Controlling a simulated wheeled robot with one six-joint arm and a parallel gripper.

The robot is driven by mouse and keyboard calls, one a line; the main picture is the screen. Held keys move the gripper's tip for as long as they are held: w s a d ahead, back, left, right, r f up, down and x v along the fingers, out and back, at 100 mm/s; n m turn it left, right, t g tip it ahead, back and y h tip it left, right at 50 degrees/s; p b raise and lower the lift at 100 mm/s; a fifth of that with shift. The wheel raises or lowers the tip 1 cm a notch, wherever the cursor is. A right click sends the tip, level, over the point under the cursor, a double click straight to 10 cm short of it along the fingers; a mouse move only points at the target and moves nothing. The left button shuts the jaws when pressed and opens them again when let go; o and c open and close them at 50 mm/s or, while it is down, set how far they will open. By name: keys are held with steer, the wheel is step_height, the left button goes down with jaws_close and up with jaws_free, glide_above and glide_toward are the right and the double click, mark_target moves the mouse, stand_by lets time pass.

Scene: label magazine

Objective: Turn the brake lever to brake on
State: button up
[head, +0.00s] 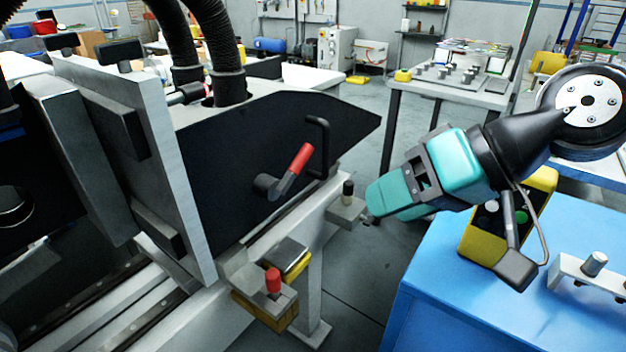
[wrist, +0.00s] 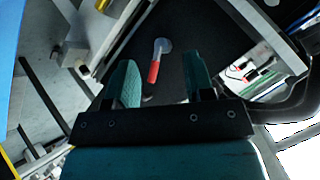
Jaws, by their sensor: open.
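The lever (head: 292,172) with a red grip and a grey arm sits on a round hub on the black side panel (head: 230,150) of the machine. Its red end points up and to the right in the head view. My teal gripper (head: 372,202) is to the right of the lever, apart from it, with clear air between. In the wrist view the lever (wrist: 155,68) appears between my two open teal fingers (wrist: 161,80), beyond their tips. The fingers hold nothing. No brake marking is readable.
A black bar handle (head: 320,145) stands just right of the lever. Below are a red knob (head: 273,281) on a bracket and a dark-topped pin (head: 347,190). A blue cabinet (head: 430,290) with a yellow button box (head: 480,240) stands at the right. Black hoses rise above the panel.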

mark_target(307, 158)
steer(key=w+d+f+m+t+y+b, duration=0.25)
steer(key=w+m+t+b, duration=0.4)
steer(key=w, duration=0.35)
steer(key=shift+n+y, duration=0.25)
steer(key=shift+n, duration=0.1)
steer(key=p+x, duration=0.2)
steer(key=x, duration=1.5)
steer(key=shift+s+a+r+p, duration=0.1)
steer(key=shift+p, duration=0.2)
jaws_close()
